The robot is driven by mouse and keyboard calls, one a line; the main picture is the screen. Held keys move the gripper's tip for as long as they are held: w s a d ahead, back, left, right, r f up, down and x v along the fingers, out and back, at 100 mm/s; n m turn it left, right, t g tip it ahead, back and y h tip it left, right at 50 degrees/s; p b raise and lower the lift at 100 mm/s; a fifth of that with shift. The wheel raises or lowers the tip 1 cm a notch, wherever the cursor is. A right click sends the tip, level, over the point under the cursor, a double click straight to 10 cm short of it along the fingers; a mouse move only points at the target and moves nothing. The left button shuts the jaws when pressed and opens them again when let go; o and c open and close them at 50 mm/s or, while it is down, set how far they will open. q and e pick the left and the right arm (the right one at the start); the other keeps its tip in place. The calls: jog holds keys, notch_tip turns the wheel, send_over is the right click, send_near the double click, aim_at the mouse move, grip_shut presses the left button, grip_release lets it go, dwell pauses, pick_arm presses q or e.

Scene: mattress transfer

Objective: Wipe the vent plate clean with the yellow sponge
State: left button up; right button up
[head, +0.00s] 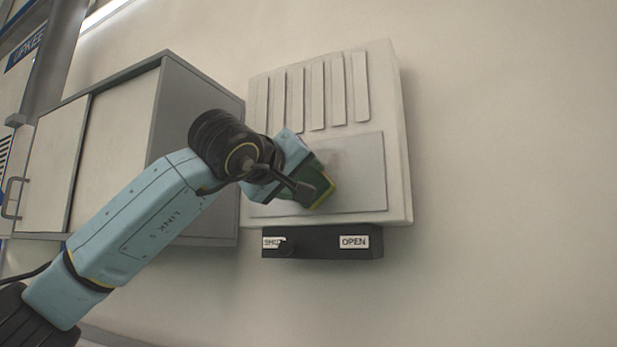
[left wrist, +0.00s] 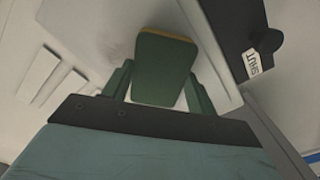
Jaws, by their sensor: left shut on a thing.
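The vent plate (head: 360,165) is a smooth grey panel on the lower part of a white vent unit (head: 398,120) on the wall. A faint dark smudge (head: 335,160) shows on the plate, just above and right of the sponge. The sponge (head: 326,194) has a dark green face and a yellow edge; it also shows in the left wrist view (left wrist: 163,70). My left gripper (head: 308,182) is shut on the sponge and holds it at the plate's lower middle. I cannot tell whether the sponge touches the plate. My right gripper is not in view.
Several upright slats (head: 318,95) fill the unit's upper part. Below it is a black bar (head: 322,243) with SHUT and OPEN labels and a dark knob (head: 284,246) at the SHUT end. A grey wall cabinet (head: 200,95) stands at left. The wall at right is bare.

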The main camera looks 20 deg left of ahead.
pick_arm(q)
jog(key=shift+w+a+r, duration=0.5)
jog(key=shift+a+r, duration=0.65)
jog(key=shift+a, duration=2.75)
jog(key=shift+s+d, duration=0.3)
jog(key=shift+d, duration=2.25)
jog(key=shift+s+d, duration=0.35)
jog(key=shift+d, duration=2.2)
jog(key=shift+s+d, duration=0.3)
jog(key=shift+d, duration=2.25)
jog(key=w+a, duration=0.2)
jog(key=a, duration=1.3)
jog(key=shift+s+a+b, duration=0.25)
jog(key=shift+s+b, duration=0.4)
jog(key=shift+s, duration=0.8)
jog(key=shift+s+a+b, duration=0.2)
jog(key=shift+s+b, duration=0.45)
jog(key=shift+s, duration=0.75)
